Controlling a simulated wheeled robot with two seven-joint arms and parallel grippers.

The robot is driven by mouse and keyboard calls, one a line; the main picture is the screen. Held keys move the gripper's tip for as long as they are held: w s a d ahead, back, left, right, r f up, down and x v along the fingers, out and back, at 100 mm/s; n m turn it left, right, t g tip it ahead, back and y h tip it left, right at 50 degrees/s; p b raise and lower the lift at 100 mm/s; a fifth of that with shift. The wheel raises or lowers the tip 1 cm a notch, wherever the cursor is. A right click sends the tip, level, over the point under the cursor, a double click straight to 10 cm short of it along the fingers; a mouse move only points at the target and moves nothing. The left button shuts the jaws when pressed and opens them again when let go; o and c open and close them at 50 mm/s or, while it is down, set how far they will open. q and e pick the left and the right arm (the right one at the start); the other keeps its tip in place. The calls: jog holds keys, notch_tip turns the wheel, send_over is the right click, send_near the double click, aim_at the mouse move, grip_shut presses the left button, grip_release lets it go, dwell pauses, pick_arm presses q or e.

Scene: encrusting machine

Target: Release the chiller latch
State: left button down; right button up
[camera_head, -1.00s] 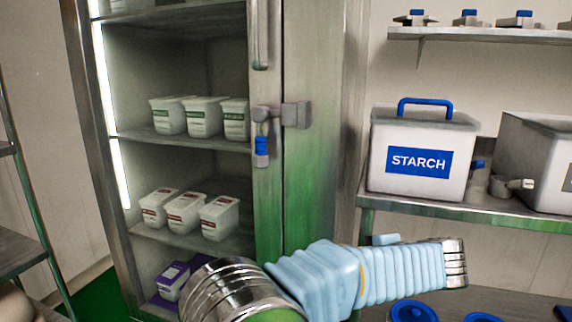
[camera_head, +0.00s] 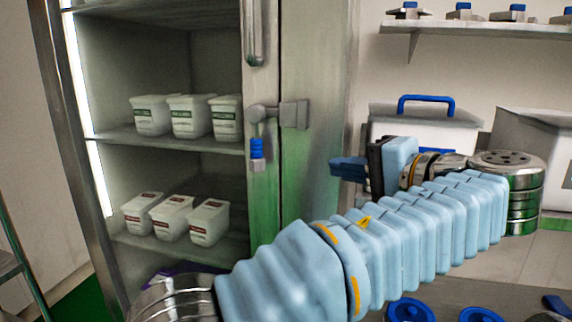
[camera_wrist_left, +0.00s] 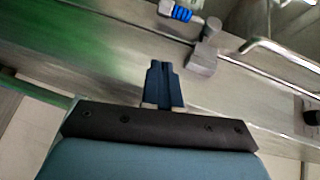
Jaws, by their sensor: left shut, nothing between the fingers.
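The chiller latch (camera_head: 279,114) is a grey metal fitting on the chiller's door edge, with a blue-banded lever (camera_head: 257,150) hanging down at its left. In the left wrist view the latch (camera_wrist_left: 203,58) and its blue-banded part (camera_wrist_left: 181,13) show near the top, beyond the fingers. My left gripper (camera_head: 349,169) has blue fingers, shut and empty, pointing left toward the door. It is to the right of the latch and lower, apart from it. It also shows in the left wrist view (camera_wrist_left: 163,85). My right gripper is not in view.
The chiller (camera_head: 300,180) has a long vertical handle (camera_head: 253,35) above the latch and white tubs (camera_head: 190,117) on its shelves. A lidded bin (camera_head: 425,113) stands on a shelf behind my left gripper. My left arm crosses the lower foreground.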

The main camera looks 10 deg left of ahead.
aim_at(301, 161)
pick_arm(q)
jog(key=x, duration=1)
jog(key=shift+f, duration=0.1)
jog(key=shift+s+a+f, duration=0.15)
jog(key=shift+a, duration=0.45)
jog(key=shift+s+a+f, duration=0.1)
jog(key=shift+a, duration=0.55)
jog(key=shift+a+f, duration=0.15)
jog(key=shift+a, duration=0.45)
